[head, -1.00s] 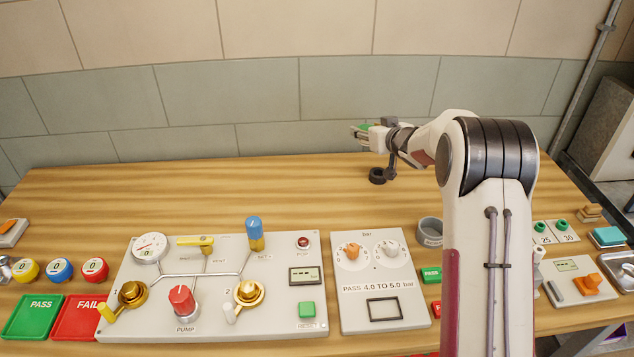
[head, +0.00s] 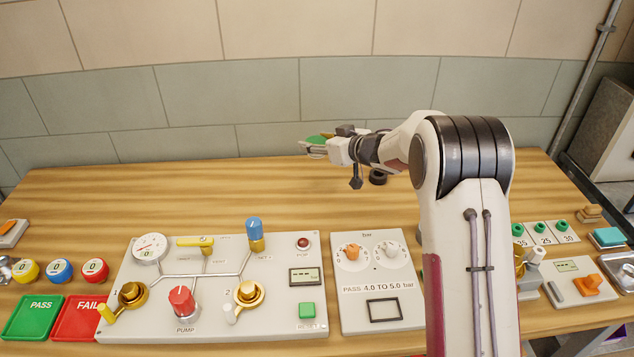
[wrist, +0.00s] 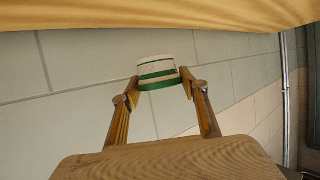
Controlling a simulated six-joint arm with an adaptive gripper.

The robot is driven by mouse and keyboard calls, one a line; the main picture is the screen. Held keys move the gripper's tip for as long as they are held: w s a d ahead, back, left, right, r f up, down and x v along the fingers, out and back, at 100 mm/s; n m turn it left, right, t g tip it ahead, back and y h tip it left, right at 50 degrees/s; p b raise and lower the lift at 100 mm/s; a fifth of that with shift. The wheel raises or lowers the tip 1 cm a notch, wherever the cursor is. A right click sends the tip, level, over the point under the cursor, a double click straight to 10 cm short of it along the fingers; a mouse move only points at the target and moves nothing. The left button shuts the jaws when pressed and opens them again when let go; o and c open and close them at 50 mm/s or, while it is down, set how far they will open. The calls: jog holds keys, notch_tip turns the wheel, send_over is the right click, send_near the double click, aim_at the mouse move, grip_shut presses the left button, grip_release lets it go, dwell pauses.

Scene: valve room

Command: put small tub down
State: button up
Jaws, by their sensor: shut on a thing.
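The small tub (wrist: 157,70) is whitish with green bands and sits between the two fingertips of my gripper (wrist: 158,90) in the wrist view. In the head view only its green part (head: 318,140) shows at the end of my gripper (head: 313,148), which is shut on it. My gripper is at the back of the bench, near the wall, and appears to hold the tub above the wooden top. The exact gap below the tub cannot be told.
The wooden bench top (head: 220,190) is clear behind the valve panel (head: 215,310) and gauge panel (head: 380,290). A black ring (head: 378,178) lies below my wrist. Green and red trays (head: 34,317) stand front left. The tiled wall (head: 270,90) closes the back.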

jog(key=shift+f, duration=3.1)
jog(key=shift+f, duration=1.85)
jog(key=shift+f, duration=0.15)
jog(key=o, duration=1.1)
jog(key=shift+c, duration=0.2)
jog(key=shift+v, duration=6.1)
jog(key=shift+w, duration=0.1)
